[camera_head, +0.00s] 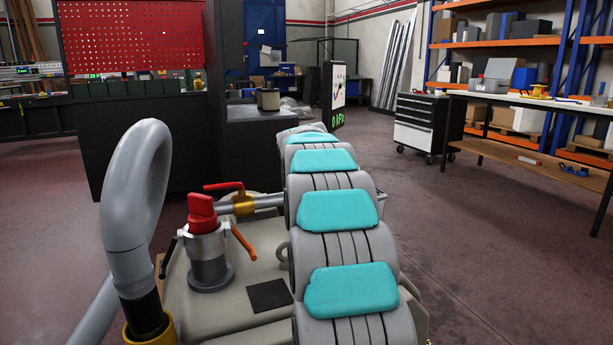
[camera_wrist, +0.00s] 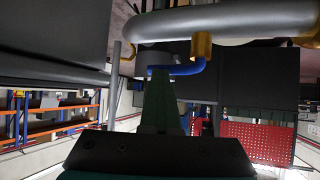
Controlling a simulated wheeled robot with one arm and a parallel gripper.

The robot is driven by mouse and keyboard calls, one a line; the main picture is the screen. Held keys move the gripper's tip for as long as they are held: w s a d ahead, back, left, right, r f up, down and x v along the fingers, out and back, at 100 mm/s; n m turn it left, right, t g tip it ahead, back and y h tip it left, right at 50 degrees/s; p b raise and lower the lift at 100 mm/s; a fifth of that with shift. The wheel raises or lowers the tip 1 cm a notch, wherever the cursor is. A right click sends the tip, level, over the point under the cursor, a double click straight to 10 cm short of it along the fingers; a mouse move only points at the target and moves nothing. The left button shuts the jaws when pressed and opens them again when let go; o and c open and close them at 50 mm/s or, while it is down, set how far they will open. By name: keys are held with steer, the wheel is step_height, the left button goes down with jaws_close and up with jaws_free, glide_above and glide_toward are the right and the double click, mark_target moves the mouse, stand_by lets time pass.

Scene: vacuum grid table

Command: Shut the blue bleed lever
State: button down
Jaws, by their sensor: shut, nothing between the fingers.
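The blue bleed lever (camera_wrist: 186,70) shows in the wrist view as a bent blue bar, just under a brass fitting (camera_wrist: 201,45) on a thick grey pipe (camera_wrist: 235,24). My gripper (camera_wrist: 160,80) points up the middle of the wrist view, with its green fingers together and empty. Its tips are close to the left part of the lever; I cannot tell whether they touch. The left end of the lever is partly hidden by a grey round part and the fingertips. In the head view my arm hides the gripper, and the blue lever is not visible.
In the head view, a thick grey hose (camera_head: 145,190) curves up at left. Beside it stand a red knob (camera_head: 202,212), a red lever (camera_head: 224,186) on a brass valve and an orange lever (camera_head: 243,243). A workbench (camera_head: 540,104) stands far right; the floor between is clear.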

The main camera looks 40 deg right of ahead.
steer(key=s+a+r, duration=0.2)
steer(key=s+r, duration=0.5)
steer(key=s, duration=0.4)
steer(key=shift+s+a+r, duration=0.2)
steer(key=shift+r, duration=0.15)
steer(key=shift+s, duration=0.1)
